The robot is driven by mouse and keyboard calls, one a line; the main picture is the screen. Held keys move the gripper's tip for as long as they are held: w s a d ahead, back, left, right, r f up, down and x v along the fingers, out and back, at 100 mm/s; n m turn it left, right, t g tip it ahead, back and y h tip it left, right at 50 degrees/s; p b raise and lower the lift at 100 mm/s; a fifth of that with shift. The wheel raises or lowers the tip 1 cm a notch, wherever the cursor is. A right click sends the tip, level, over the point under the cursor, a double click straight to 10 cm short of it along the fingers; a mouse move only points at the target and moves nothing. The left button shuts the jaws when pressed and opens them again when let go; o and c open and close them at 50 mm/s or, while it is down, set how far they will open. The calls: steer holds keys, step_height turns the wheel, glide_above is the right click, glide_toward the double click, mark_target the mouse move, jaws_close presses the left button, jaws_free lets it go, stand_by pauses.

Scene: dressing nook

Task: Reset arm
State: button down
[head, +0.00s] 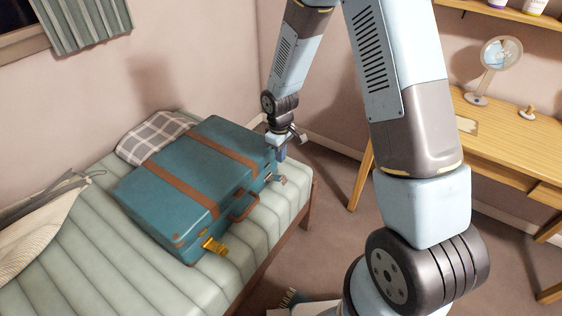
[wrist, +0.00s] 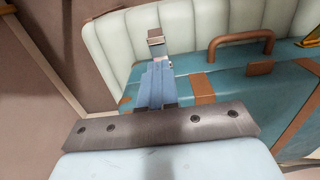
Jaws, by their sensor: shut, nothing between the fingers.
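My gripper (head: 281,154) is shut and empty at the far right corner of the teal suitcase, close to its side. Its blue fingers (wrist: 157,84) point towards a silver latch (wrist: 156,38) in the wrist view; I cannot tell whether they touch it. The silver latch (head: 276,179) also shows in the head view on the suitcase's front. The suitcase (head: 205,170) lies flat on the bed with its lid down. It has brown straps, a brown handle (head: 243,206) and a yellow latch (head: 213,245) at the near end. My arm comes down from the top of the head view.
The pale green bed (head: 130,270) has a checked pillow (head: 150,137) behind the suitcase and cream cloth (head: 40,235) at left. A wooden desk (head: 510,140) with a round mirror (head: 501,54) stands at right. Open floor lies between bed and desk.

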steer(key=s+d+r+m+t, duration=0.1)
steer(key=s+d+r+m, duration=0.2)
steer(key=r, duration=0.6)
steer(key=s+d+r+t, duration=0.1)
steer(key=s+d+r, duration=0.1)
steer(key=d+r, duration=0.5)
steer(key=s+d+r+m+t, duration=0.1)
steer(key=s+r+m, duration=0.15)
steer(key=r, duration=0.85)
steer(key=s+d+r+m+t, duration=0.1)
steer(key=s+d+r+m, duration=0.1)
steer(key=s+r, duration=0.3)
steer(key=s+d+r+m+t, duration=0.1)
steer(key=s+d+r+m, duration=0.2)
steer(key=s, duration=0.8)
step_height(320, 180, up, 4)
steer(key=shift+s+d+f+t, duration=0.2)
steer(key=shift+s+d+t, duration=0.2)
steer(key=shift+d, duration=0.7)
steer(key=shift+r, duration=0.25)
